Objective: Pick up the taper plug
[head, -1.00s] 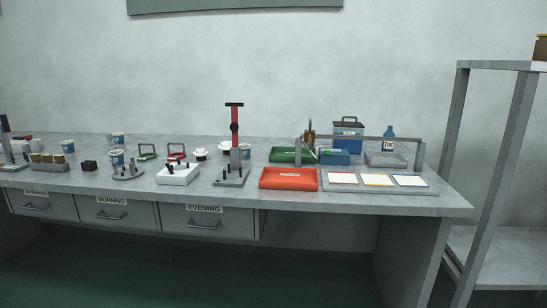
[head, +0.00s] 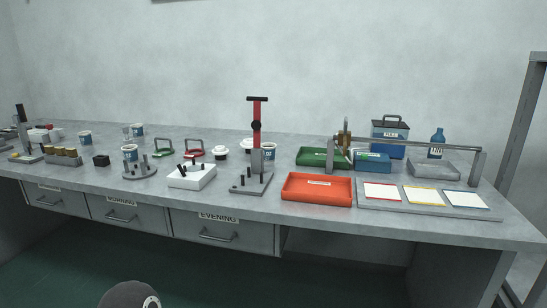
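I cannot tell for sure which object is the taper plug. A brass-coloured upright piece (head: 345,136) stands at the back right of the bench, by the left end of a grey bar frame. Several small brass-topped pieces (head: 64,152) sit in a grey block at the left. Neither gripper is in view. A dark rounded part of my own body shows at the bottom edge.
The grey bench (head: 330,222) holds a red-handled press (head: 257,128), an orange tray (head: 316,199), a green tray (head: 310,157), a white block with black pegs (head: 192,176) and several paper cups. A grey shelf frame (head: 527,110) stands at right.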

